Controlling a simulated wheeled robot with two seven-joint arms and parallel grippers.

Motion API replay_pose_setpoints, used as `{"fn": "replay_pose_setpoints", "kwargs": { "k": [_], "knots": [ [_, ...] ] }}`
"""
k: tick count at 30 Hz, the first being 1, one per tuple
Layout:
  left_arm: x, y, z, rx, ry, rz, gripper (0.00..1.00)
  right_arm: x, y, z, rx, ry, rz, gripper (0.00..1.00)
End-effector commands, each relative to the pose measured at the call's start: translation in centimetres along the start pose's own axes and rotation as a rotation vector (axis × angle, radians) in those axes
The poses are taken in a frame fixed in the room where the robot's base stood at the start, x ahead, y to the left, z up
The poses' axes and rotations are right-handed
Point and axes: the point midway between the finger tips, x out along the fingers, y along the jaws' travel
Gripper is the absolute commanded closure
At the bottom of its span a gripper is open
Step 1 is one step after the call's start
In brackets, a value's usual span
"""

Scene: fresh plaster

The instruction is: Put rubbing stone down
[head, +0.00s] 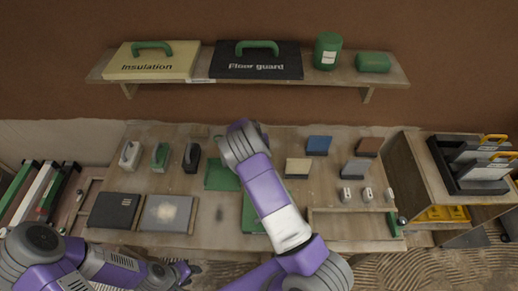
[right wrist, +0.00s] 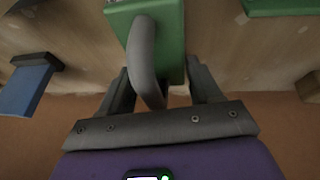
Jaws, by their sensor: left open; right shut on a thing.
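The rubbing stone (right wrist: 168,28) shows in the right wrist view as a green block with a curved grey handle (right wrist: 143,60). It is between the fingers of my right gripper (right wrist: 163,88), which is shut on it. I cannot tell whether its underside touches the table. In the head view my right arm reaches over the worktable (head: 215,240) and hides that gripper and most of the stone. My left gripper (head: 187,272) is open and empty near the table's front edge.
White, green and black handled tools (head: 160,157) stand left on the table. A green mat (head: 222,176) and blue block (head: 319,145) flank my right arm. Dark and grey boxes (head: 166,213) lie front left. A shelf (head: 395,74) hangs above; a wooden rack (head: 412,170) stands right.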

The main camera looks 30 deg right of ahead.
Motion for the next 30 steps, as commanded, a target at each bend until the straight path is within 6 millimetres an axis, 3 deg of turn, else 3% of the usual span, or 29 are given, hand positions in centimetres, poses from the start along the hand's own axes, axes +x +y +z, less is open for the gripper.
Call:
{"fn": "replay_pose_setpoints", "kwargs": {
  "k": [3, 14, 15, 19, 30],
  "knots": [
    [0.0, 0.0, 0.0, 0.0, 0.0, 0.0, 0.57, 1.3, -0.2, 0.5, -0.001, 0.001, 0.0, 0.75],
    [0.4, -0.1, 0.0, 0.0, 0.0, 0.0, 0.57, 1.6, -0.3, 0.6, -0.001, 0.002, -0.001, 0.75],
    [0.4, -0.1, 0.0, 0.0, 0.0, 0.0, 0.57, 1.7, -0.3, 0.7, -0.001, -0.001, -0.001, 0.34],
    [0.3, -0.1, 0.0, 0.0, 0.0, 0.0, 0.57, 1.6, -0.3, 0.7, -0.001, 0.0, -0.001, 0.14],
    [0.0, 0.0, 0.0, 0.0, 0.0, 0.0, 0.57, 1.3, -0.3, 0.6, -0.001, 0.0, -0.001, 0.11]
  ]
}}
